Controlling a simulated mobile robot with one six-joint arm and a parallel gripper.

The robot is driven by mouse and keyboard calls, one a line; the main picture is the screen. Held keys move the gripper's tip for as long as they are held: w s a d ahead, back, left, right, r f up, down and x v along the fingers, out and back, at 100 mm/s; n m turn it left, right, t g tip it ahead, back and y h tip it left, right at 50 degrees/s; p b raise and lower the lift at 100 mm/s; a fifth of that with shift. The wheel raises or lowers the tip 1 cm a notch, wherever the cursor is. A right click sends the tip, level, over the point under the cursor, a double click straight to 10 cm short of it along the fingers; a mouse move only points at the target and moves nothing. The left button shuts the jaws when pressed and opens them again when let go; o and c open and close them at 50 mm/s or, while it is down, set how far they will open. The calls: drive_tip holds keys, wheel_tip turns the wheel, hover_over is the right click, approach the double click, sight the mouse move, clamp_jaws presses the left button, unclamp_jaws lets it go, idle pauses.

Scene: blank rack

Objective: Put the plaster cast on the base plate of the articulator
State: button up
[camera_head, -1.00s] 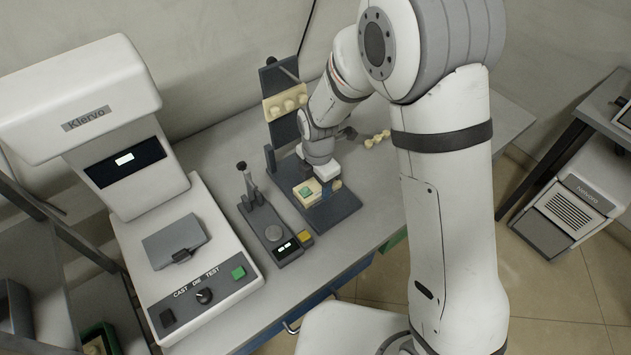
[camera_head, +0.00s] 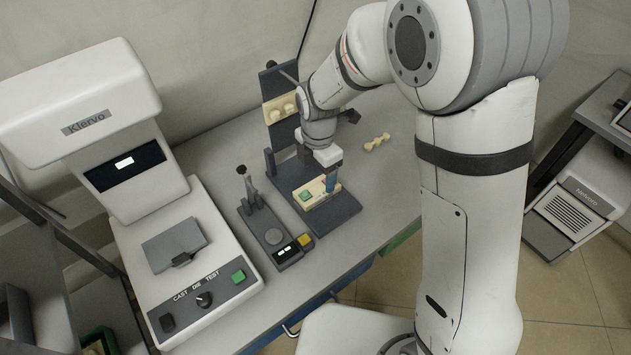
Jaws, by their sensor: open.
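The plaster cast (camera_head: 314,202) is a small cream block with a green patch on its left part. It lies on the dark grey base plate (camera_head: 338,214) of the articulator. The articulator's upright back plate (camera_head: 284,132) carries a second cream cast (camera_head: 273,115) high up. My gripper (camera_head: 330,184) is open, pointing down at the right end of the lower cast. My gripper and wrist hide part of the plate behind.
A large white Klervo machine (camera_head: 165,215) fills the left. A cream knobbed piece (camera_head: 377,142) lies behind on the grey table (camera_head: 395,185), which is clear to the right.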

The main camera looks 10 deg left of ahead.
sight(317, 189)
wheel_tip(317, 189, up, 6)
drive_tip(key=s+d+r+m+t, duration=0.1)
drive_tip(key=d+r+m, duration=0.3)
drive_tip(key=d+m, duration=0.25)
drive_tip(key=s+d+r+m, duration=0.2)
drive_tip(key=d+r+m, duration=0.25)
drive_tip(key=d, duration=0.35)
drive_tip(key=s+d+r+m+t, duration=0.1)
drive_tip(key=s+d+m, duration=0.9)
drive_tip(key=m, duration=0.6)
drive_tip(key=shift+s+d+r+m+t, duration=0.2)
drive_tip(key=shift+s+d+m+t, duration=0.15)
drive_tip(key=shift+d, duration=0.6)
